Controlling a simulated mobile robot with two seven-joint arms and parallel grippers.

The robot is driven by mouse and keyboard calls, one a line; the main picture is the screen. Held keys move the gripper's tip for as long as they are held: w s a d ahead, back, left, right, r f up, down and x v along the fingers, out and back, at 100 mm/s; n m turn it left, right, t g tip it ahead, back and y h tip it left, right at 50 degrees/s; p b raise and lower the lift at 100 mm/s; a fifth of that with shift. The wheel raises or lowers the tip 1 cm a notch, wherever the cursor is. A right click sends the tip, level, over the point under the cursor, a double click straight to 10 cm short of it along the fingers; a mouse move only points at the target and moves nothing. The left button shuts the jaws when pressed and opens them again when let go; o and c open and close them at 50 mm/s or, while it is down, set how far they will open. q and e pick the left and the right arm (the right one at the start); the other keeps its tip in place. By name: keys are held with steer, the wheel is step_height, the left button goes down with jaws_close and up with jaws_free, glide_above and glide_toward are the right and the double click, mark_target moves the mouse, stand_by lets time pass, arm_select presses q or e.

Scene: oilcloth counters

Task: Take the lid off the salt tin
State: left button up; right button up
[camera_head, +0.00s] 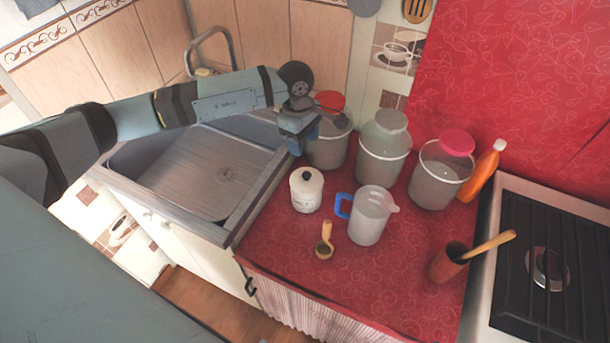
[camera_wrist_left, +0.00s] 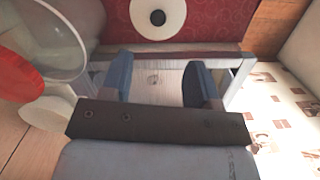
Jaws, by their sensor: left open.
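The salt tin (camera_head: 307,196) is a small white pot standing upright on the red counter, right of the sink. Its white lid (camera_head: 305,176) with a black knob sits on top. In the left wrist view the lid (camera_wrist_left: 143,22) shows from above at the top edge, beyond the fingertips. My left gripper (camera_head: 297,148) is behind the tin and above it, pointing down near the sink's right rim, apart from the tin. In the wrist view its two blue fingers (camera_wrist_left: 160,75) are open with nothing between them. My right gripper is not in view.
A clear jug with a blue handle (camera_head: 370,216) stands close to the tin's right. Several buckets, one a lidded bucket (camera_head: 383,150), line the back. A wooden scoop (camera_head: 324,246) lies in front. The sink (camera_head: 210,175) is left; a brown cup (camera_head: 447,264) and stove (camera_head: 550,270) are right.

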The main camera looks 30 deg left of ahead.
arm_select(q)
steer(key=p, duration=0.1)
glide_above(307, 174)
step_height(307, 174, down, 7)
steer(key=shift+s+a+r, duration=0.1)
steer(key=shift+s+r, duration=0.05)
step_height(307, 174, down, 5)
steer(key=shift+r+p, duration=0.1)
steer(key=shift+p, duration=0.85)
steer(key=shift+f, duration=0.35)
steer(key=c, duration=1)
